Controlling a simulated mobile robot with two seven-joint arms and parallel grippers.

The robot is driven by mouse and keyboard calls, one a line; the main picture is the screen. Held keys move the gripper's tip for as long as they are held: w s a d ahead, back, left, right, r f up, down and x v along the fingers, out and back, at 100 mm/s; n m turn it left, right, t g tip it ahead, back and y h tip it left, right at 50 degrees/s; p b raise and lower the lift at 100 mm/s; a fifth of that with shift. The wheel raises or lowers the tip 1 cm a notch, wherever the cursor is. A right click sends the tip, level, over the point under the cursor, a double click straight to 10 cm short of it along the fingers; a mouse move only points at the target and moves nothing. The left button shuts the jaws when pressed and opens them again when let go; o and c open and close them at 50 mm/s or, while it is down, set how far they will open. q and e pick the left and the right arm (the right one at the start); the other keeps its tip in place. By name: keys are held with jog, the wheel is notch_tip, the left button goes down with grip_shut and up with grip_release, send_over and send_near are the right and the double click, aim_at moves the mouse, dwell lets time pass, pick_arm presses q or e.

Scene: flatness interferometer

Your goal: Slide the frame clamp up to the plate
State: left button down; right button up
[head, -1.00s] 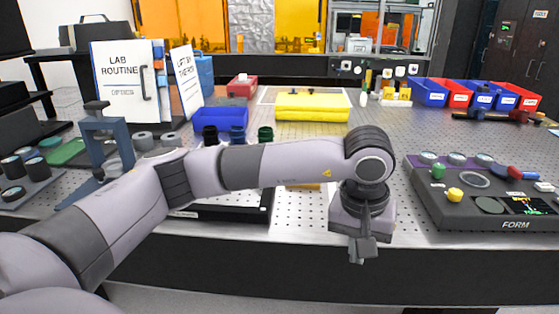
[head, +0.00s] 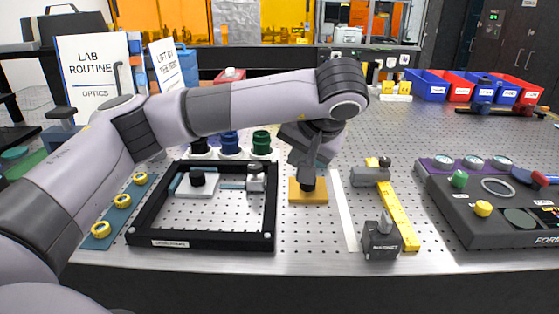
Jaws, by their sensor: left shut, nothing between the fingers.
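My left gripper (head: 303,173) points down beside the frame's right side, just over an orange block (head: 309,197) with a dark knob. Its fingers look shut and empty; I cannot tell whether they touch the knob. The black rectangular frame (head: 202,243) lies on the bench. Inside it, at the upper left, is a pale plate (head: 206,189) with a black knob. A grey block, apparently the frame clamp (head: 255,178), stands at the frame's upper right. A thin bar reaches from it toward the plate, with a gap left between them. My right gripper is not in view.
A blue strip with yellow rings (head: 120,211) lies left of the frame. Right are a white strip (head: 345,211), a yellow bar (head: 397,214) with grey blocks, and a dark console (head: 490,212). Blue and green jars (head: 261,143) stand behind the frame. The bench's front edge is near.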

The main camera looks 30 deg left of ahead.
pick_arm(q)
send_near(262, 177)
jog(key=f, duration=0.1)
jog(key=w+d+f, duration=0.1)
jog(key=f, duration=0.1)
jog(key=w+f, duration=0.1)
jog(key=shift+w+d+f+b, duration=0.2)
jog(key=shift+d+b, duration=0.1)
jog(key=shift+b, duration=0.1)
jog(key=a, duration=0.2)
jog(key=shift+s+a+r, duration=0.1)
jog(key=shift+s+a, duration=0.05)
jog(key=shift+a, duration=0.75)
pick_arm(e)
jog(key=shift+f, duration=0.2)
